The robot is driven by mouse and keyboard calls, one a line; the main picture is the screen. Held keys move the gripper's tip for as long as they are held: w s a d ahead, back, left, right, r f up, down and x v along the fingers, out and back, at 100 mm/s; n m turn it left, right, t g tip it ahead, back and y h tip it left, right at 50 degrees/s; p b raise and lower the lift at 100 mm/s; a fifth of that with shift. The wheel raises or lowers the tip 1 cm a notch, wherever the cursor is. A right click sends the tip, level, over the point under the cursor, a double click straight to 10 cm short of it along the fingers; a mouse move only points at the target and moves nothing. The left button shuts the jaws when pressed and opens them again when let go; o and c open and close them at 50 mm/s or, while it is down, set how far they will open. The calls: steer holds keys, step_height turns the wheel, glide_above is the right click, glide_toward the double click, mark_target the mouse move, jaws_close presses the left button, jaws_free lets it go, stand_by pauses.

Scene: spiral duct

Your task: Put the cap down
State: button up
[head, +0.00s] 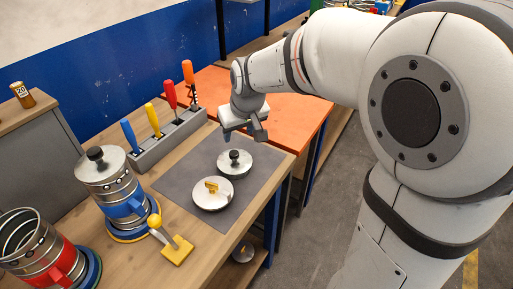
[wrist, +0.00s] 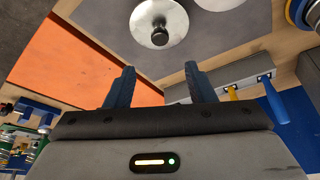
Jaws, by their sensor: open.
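A round silver cap with a black knob (head: 248,171) lies flat on the grey mat (head: 185,178). It also shows in the wrist view (wrist: 143,30), beyond my fingertips. A second silver cap with a yellow handle (head: 205,203) lies on the mat in front of it, and its edge shows at the top of the wrist view (wrist: 215,3). A third silver cap with a black knob (head: 88,173) sits on top of the blue-banded duct piece (head: 123,207). My gripper (head: 245,136) is open and empty, above the mat's back edge, apart from the caps.
A grey rack (head: 170,145) holds blue, yellow and red-handled tools behind the mat. An open red-banded duct piece (head: 45,262) stands at the front left. A yellow lever block (head: 177,250) stands at the bench front. An orange tabletop (head: 290,112) adjoins the bench.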

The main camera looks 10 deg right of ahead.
steer(key=s+d+m+h, duration=0.1)
steer(key=s+d+m, duration=0.1)
steer(key=s+d, duration=0.5)
steer(key=s+d+m+g, duration=0.1)
steer(key=s+d, duration=0.5)
steer(key=s, duration=0.7)
steer(key=shift+s+d+m+h, duration=0.15)
steer(key=shift+d+m+h, duration=0.25)
steer(key=shift+m, duration=0.3)
